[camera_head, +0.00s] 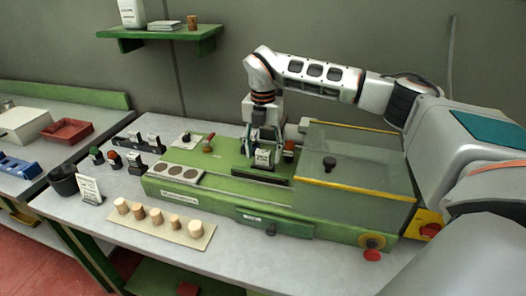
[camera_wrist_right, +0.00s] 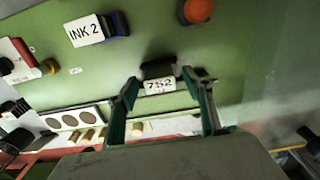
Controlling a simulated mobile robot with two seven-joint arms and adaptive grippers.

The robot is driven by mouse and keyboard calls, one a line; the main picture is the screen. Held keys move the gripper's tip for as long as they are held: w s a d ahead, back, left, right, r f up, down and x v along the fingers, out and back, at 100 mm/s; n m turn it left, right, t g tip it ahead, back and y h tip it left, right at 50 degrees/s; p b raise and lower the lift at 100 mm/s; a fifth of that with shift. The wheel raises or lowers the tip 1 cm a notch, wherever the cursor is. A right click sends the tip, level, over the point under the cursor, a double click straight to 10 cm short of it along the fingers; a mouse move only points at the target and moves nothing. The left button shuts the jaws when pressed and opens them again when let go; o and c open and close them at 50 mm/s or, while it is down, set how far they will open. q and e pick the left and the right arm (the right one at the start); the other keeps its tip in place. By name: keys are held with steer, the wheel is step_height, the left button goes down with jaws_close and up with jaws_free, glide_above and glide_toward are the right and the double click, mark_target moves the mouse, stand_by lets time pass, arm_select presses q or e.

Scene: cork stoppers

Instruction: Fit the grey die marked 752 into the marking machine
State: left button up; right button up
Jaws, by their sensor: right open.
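The grey die marked 752 (camera_wrist_right: 160,86) shows its white label in the right wrist view, with a dark block part (camera_wrist_right: 158,70) behind it. In the head view the die (camera_head: 263,157) stands at the green marking machine (camera_head: 215,190), near its dark slot. My right gripper (camera_head: 265,143) is above the die, pointing down. In the right wrist view its open fingers (camera_wrist_right: 166,100) are apart on either side of the die, with gaps on both sides. I cannot tell how deep the die sits. My left gripper is not in view.
A clear guard box (camera_head: 355,170) with a yellow edge covers the machine's right part. An INK 2 block (camera_wrist_right: 96,30) and an orange knob (camera_wrist_right: 195,10) are close by. Several corks (camera_head: 158,216) stand on a board in front. More dies (camera_head: 135,162) stand at the left.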

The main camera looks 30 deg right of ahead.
step_height(320, 180, up, 12)
stand_by(0.5)
stand_by(0.5)
